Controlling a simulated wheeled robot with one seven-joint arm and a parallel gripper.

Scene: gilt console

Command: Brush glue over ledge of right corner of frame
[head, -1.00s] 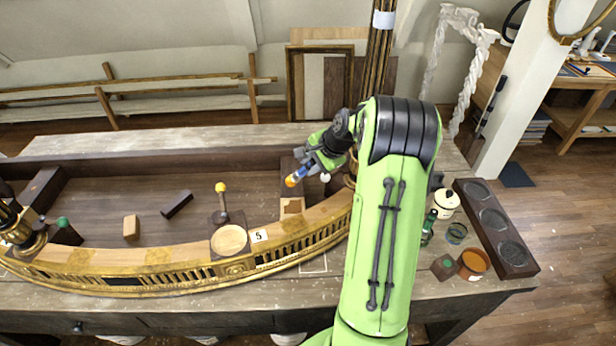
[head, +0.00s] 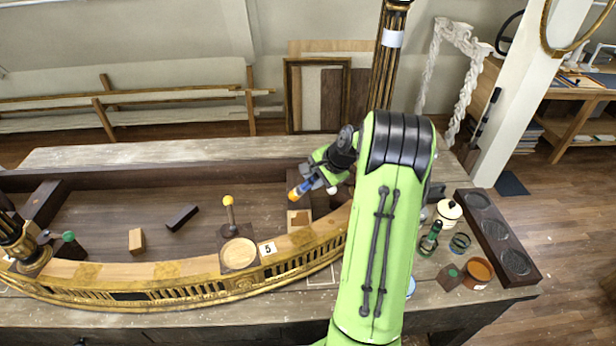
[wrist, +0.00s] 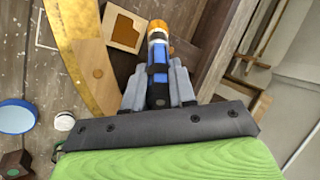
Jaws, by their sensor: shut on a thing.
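My gripper (head: 318,180) is shut on a blue-handled tool (wrist: 157,55) with a pale band and an orange end. I cannot make out bristles. In the head view, its orange end hangs above and just behind a pale square block with a brown patch (head: 299,219). They look apart. The block also shows in the wrist view (wrist: 125,29), left of the tool's end. It sits behind the right part of the curved gilt frame (head: 190,280). The frame's far right end is hidden behind my arm in the head view.
A yellow-topped peg (head: 229,202) stands behind a round pale disc (head: 238,254) left of the block. Right of my arm are a white lidded pot (head: 448,212), a green bottle (head: 430,241), an orange-brown pot (head: 479,271) and a dark tray (head: 500,235).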

